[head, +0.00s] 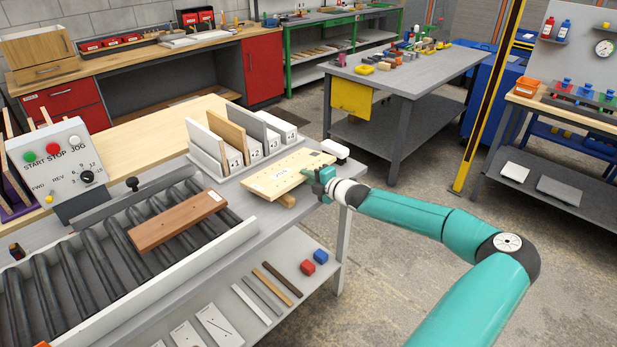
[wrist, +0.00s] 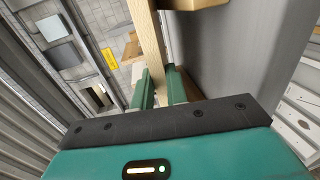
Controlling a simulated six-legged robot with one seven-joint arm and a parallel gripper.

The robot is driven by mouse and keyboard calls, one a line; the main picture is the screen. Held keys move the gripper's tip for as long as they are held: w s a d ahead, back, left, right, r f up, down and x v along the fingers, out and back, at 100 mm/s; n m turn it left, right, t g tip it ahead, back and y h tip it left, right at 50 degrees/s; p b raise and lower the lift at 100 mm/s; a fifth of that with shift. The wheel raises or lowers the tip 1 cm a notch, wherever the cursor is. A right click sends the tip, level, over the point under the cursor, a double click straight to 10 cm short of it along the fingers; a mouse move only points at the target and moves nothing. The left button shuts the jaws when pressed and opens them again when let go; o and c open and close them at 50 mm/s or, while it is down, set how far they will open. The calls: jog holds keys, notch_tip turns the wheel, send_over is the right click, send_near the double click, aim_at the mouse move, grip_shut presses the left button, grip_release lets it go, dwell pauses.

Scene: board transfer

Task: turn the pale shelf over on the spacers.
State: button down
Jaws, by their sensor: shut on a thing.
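The pale shelf (head: 275,180) is a light wooden board with a white label and a dark square patch near its far right corner. It lies about flat at the right end of the grey bench, on or just above the wooden spacers (head: 287,201); one spacer end shows below its front edge. My gripper (head: 321,182) is at the board's right end and shut on it. In the wrist view the green fingers (wrist: 160,88) pinch the shelf, seen edge-on as a narrow pale strip (wrist: 147,35). Whether it touches every spacer is hidden.
A rack (head: 207,158) with upright boards stands just behind the shelf. A brown board (head: 175,222) lies on the roller conveyor (head: 85,265) to the left. A small white-and-black object (head: 336,150) sits behind my gripper. The bench's right edge is close; open floor lies beyond.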

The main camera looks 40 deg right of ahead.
jog(key=shift+f, duration=0.1)
jog(key=shift+f+t, duration=0.3)
jog(key=shift+f, duration=0.05)
jog(key=shift+s+f+t, duration=0.15)
jog(key=shift+f+t, duration=0.25)
jog(key=shift+f, duration=0.05)
jog(key=shift+f, duration=0.35)
jog(key=shift+t, duration=0.3)
jog(key=c, duration=1.3)
grip_release()
jog(key=shift+f, duration=0.1)
